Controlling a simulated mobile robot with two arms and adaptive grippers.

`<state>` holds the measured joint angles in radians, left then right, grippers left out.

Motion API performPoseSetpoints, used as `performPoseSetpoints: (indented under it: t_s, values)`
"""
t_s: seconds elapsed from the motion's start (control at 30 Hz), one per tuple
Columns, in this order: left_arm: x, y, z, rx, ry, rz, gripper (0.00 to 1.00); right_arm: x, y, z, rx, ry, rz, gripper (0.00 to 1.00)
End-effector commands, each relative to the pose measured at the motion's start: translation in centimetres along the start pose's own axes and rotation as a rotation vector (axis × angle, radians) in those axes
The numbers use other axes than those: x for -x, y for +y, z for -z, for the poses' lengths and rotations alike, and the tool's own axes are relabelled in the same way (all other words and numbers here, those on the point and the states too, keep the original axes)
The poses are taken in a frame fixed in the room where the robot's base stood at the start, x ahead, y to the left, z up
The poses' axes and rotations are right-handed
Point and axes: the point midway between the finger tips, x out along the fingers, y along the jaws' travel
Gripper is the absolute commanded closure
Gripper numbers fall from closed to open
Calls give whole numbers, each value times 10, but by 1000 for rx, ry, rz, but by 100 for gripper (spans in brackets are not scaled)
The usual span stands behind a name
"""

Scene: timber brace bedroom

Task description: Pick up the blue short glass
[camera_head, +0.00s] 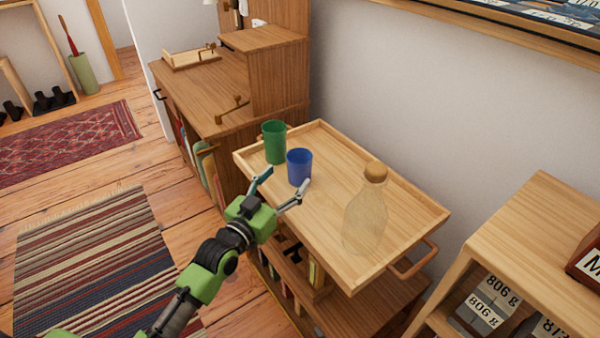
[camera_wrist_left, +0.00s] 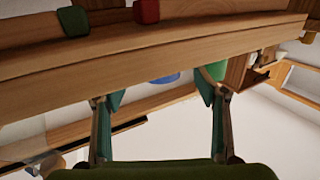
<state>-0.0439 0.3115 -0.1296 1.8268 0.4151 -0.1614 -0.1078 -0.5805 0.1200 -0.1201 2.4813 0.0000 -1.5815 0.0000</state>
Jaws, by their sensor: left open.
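The blue short glass (camera_head: 299,167) stands upright on the wooden tray top (camera_head: 335,173) of a cart, near its left edge. A taller green glass (camera_head: 274,142) stands just behind it to the left. My left gripper (camera_head: 284,186) is open and empty at the tray's near left edge, its fingers pointing toward the blue glass, apart from it as far as I can tell. In the left wrist view only a sliver of the blue glass (camera_wrist_left: 163,79) shows between the fingers (camera_wrist_left: 162,104); the wooden edge hides the rest. My right gripper is out of view.
A clear bottle with a cork stopper (camera_head: 366,210) stands on the tray's right part. A wooden cabinet (camera_head: 205,90) is behind on the left. A wooden shelf unit (camera_head: 540,240) stands at the right. The tray's middle is clear, and its raised rim borders it.

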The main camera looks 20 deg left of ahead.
Motion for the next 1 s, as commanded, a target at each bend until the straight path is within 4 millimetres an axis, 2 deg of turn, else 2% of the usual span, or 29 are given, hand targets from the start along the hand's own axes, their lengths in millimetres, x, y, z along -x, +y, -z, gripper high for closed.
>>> performPoseSetpoints:
  t_s: [0.1,0.37,0.57,0.73,1.0]
  values:
    - [-16,0,-1,2,2,0,34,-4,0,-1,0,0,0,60]
    - [-32,0,0,1,1,0,34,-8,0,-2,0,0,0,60]
    - [-60,-1,3,2,2,0,34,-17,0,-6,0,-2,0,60]
    - [-75,-1,3,0,0,0,34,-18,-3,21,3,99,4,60]
    - [-78,-1,3,0,-1,0,34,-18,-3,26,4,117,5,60]
